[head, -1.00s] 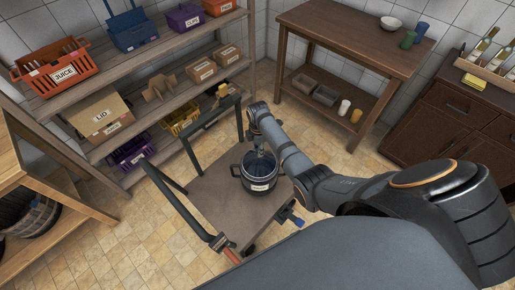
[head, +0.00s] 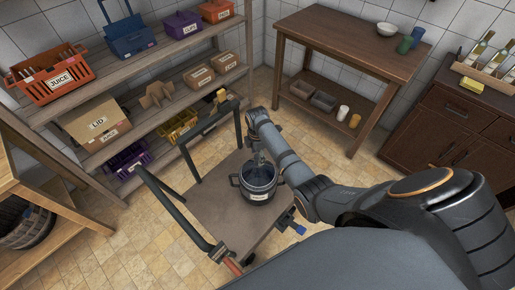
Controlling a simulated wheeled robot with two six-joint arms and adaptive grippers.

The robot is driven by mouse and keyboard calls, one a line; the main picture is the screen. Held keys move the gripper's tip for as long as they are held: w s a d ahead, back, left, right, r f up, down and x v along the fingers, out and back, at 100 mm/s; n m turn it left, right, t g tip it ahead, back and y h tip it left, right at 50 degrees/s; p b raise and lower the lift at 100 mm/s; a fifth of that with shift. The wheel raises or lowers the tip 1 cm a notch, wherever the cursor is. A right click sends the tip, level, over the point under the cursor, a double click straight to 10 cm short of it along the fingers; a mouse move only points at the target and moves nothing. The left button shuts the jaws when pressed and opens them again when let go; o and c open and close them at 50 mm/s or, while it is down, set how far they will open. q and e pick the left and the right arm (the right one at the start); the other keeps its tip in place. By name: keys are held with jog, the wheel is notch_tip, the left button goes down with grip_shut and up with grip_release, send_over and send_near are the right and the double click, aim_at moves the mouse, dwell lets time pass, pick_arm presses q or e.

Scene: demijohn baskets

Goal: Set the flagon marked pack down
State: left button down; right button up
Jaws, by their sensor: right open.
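A dark blue-grey, round flagon (head: 259,189) with two side handles and a white label stands upright on the flat deck of a cart (head: 215,205). The lettering on its label is too small to read. My right gripper (head: 262,160) is at the flagon's top, reaching down from the wrist above it. It is open; its fingertips are small and partly lost against the dark flagon, so I cannot tell whether they touch it. My left gripper is out of view.
The cart's green rails stand left of and behind the flagon. Shelves hold an orange JUICE crate (head: 60,80), a LID box (head: 97,126) and other boxes. A wooden table (head: 345,40) stands at the back, a cabinet (head: 455,130) at the right. Tiled floor is clear at lower left.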

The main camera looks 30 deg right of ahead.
notch_tip(320, 180, up, 10)
jog(key=shift+b, duration=0.45)
